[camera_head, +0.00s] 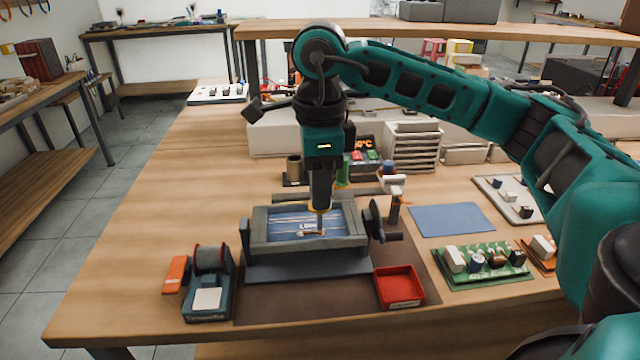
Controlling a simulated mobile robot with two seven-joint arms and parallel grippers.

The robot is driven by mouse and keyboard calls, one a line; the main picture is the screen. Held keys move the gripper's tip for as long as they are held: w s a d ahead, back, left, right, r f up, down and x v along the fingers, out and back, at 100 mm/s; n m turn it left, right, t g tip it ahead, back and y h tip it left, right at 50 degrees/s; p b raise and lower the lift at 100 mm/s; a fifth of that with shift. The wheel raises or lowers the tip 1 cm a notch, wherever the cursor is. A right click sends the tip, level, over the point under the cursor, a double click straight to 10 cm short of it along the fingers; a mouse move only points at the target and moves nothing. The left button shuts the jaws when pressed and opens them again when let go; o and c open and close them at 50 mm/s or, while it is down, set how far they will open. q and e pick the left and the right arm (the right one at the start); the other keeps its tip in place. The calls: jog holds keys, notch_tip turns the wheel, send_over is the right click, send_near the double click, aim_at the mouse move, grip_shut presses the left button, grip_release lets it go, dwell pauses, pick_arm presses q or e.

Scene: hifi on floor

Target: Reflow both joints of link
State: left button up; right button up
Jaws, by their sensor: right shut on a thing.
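A blue circuit board (290,224) with white traces is held flat in a grey vise (262,246). A small pale part labelled link (310,231) lies on the board; its two joints are too small to make out. My right gripper (320,190) points straight down above the board, shut on a slim tool, seemingly a soldering iron (319,218), with a yellowish collar. The tool's tip is at or just above the link; I cannot tell whether it touches. My left gripper is not in view.
A solder spool stand (208,290) is front left and a red tray (399,287) front right on the brown mat (290,307). The vise handle (385,225) sticks out right. A green board (484,264) and blue mat (451,219) lie further right.

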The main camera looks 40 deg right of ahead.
jog(key=shift+f+b, duration=0.4)
jog(key=shift+f, duration=0.15)
dwell(3.4)
notch_tip(320, 180, up, 5)
jog(key=p, duration=0.3)
jog(key=shift+f+p, duration=0.1)
jog(key=shift+p, duration=0.2)
jog(key=shift+w, duration=0.1)
